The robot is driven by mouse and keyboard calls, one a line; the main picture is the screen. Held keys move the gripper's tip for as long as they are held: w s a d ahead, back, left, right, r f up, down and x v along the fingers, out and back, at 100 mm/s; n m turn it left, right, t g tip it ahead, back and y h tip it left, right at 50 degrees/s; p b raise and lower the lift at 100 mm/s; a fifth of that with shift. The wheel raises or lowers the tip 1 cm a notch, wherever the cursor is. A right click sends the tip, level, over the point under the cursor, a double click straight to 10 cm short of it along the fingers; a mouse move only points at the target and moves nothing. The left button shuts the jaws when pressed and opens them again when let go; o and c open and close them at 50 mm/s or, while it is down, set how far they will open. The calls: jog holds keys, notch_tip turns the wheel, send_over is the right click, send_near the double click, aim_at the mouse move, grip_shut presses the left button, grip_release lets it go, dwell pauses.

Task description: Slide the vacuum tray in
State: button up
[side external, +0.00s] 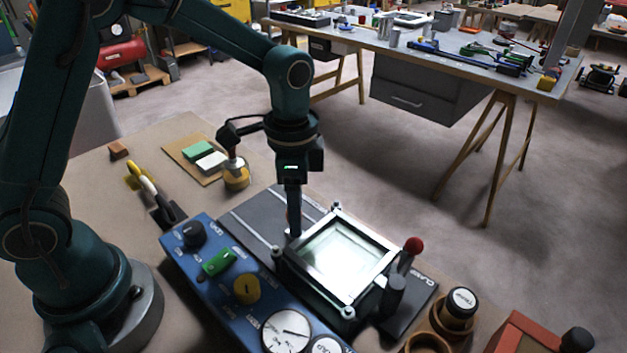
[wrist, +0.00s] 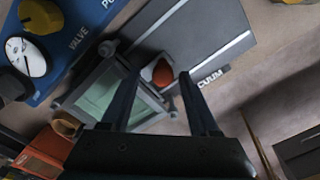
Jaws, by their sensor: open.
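The vacuum tray (side external: 343,258) is a light metal frame around a pale greenish glass pane. It sits on the dark bed beside the blue control panel, and part of it shows in the wrist view (wrist: 112,97). My gripper (side external: 292,233) points down at the tray's left edge, by the bare dark plate with pale rails (side external: 252,232). In the wrist view, my open fingers (wrist: 158,75) stand either side of a red-orange knob (wrist: 162,72). Whether they touch it I cannot tell. My fingers hide part of the tray there.
A red-knobbed lever (side external: 413,246) stands right of the tray. The blue panel (side external: 210,262) carries knobs, a green switch and gauges. A tool with a yellow base (side external: 236,178) stands behind. Wooden rings and an orange box (side external: 525,335) lie at front right.

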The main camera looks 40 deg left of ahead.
jog(key=shift+r, duration=2.6)
jog(key=shift+w+a+r, duration=0.1)
jog(key=shift+r, duration=0.25)
jog(key=s+a+r+n+t, duration=0.35)
jog(key=s+r, duration=0.25)
jog(key=r, duration=0.2)
jog(key=s+a+f+n+t, duration=0.1)
jog(key=s+f+n+t, duration=0.1)
jog(key=s+n, duration=0.3)
jog(key=shift+s+f, duration=0.65)
jog(key=shift+s, duration=0.3)
jog(key=shift+n, duration=0.25)
jog(key=shift+c, duration=0.4)
